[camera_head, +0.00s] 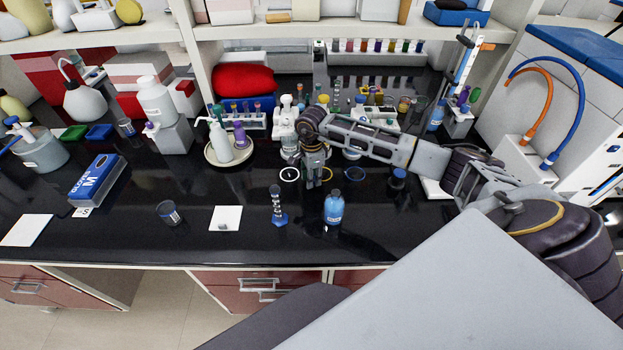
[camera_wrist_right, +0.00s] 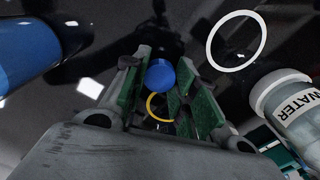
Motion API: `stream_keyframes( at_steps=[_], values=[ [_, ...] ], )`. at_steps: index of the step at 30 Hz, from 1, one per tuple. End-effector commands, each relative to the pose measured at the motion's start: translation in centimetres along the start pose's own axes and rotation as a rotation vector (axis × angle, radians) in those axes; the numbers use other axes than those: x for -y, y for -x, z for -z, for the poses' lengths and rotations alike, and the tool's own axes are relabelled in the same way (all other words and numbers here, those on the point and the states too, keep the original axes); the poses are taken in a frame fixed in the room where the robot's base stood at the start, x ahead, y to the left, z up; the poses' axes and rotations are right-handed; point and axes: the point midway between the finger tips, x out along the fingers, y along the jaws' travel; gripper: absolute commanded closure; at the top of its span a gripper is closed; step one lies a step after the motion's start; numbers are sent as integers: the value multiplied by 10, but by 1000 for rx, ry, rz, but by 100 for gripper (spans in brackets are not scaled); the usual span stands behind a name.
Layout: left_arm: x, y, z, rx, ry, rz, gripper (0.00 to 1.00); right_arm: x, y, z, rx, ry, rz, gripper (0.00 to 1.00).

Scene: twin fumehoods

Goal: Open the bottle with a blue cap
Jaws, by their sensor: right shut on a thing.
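My right gripper (camera_head: 316,182) is over the bench, at the yellow ring and behind the blue bottle (camera_head: 334,209). In the right wrist view the gripper (camera_wrist_right: 160,82) is shut on a small round blue cap (camera_wrist_right: 160,74), held between the green finger pads. A large blue shape, likely this bottle, shows at the left of the wrist view (camera_wrist_right: 25,40). My left gripper is not in view.
A white ring (camera_head: 289,174), a yellow ring (camera_wrist_right: 152,110) and a blue ring (camera_head: 355,174) lie on the black bench. A blue-based cylinder (camera_head: 277,208) stands left of the bottle. A WATER bottle (camera_wrist_right: 298,112) is close to my right gripper. A small dark jar (camera_head: 398,178) stands to the right.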

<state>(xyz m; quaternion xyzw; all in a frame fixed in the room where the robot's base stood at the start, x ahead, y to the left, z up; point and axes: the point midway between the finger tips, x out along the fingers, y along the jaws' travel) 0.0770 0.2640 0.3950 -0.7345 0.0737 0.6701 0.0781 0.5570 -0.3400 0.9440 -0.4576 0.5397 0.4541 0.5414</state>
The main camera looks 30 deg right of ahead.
Motion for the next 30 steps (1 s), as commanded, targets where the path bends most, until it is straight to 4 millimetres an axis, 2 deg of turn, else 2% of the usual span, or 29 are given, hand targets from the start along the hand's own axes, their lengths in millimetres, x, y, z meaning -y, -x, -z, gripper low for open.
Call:
stream_keyframes(
  at_steps=[5, 19, 20, 21, 24, 30],
  values=[
    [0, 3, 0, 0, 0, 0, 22, 0, -12, 0, 0, 0, 1, 100],
    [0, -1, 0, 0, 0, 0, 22, 0, -17, 0, 0, 0, 1, 100],
    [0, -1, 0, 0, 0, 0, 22, 0, -17, 0, 0, 0, 1, 70],
    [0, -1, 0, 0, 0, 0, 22, 0, -16, 0, 0, 0, 1, 65],
    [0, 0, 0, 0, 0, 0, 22, 0, -16, 0, 0, 0, 1, 52],
    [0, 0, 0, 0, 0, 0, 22, 0, -16, 0, 0, 0, 1, 51]
  ],
)
